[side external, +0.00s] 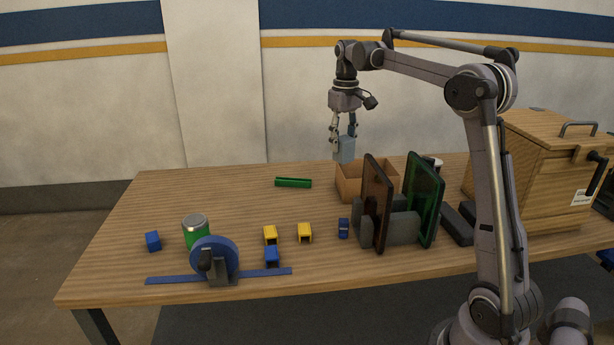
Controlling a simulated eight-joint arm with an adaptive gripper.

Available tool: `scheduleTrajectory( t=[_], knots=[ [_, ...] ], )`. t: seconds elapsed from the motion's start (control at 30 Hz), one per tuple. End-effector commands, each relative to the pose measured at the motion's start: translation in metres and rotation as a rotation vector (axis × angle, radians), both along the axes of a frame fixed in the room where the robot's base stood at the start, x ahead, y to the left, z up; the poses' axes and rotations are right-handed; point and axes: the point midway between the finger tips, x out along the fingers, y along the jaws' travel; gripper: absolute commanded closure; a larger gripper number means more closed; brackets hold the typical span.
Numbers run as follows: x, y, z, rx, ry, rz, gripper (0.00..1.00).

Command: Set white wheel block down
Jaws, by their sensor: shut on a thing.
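My gripper (344,124) points down above the back middle of the table. It is shut on a pale grey-white block (344,150), which I take for the white wheel block. The block hangs in the air near the left part of an open cardboard box (350,187). From this view I cannot tell whether it is over the box or behind it. No wheel shape on the block can be made out at this size.
A green bar (293,182) lies left. A blue wheel (215,257) on a stand, a green can (195,230) and several small blue and yellow blocks (304,232) stand in front. A wooden crate (535,165) is right.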

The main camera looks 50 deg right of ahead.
Motion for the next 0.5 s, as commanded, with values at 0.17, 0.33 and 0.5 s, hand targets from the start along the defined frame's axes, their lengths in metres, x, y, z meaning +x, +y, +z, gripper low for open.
scheduleTrajectory(
  t=[0.17,0.33,0.5],
  knots=[
    [-0.031,-0.08,0.023,0.0,0.0,-0.011,0.91],
    [-0.069,-0.146,0.039,0.0,0.0,-0.023,0.91],
    [-0.11,-0.203,0.039,0.0,0.0,-0.059,0.91]
  ],
)
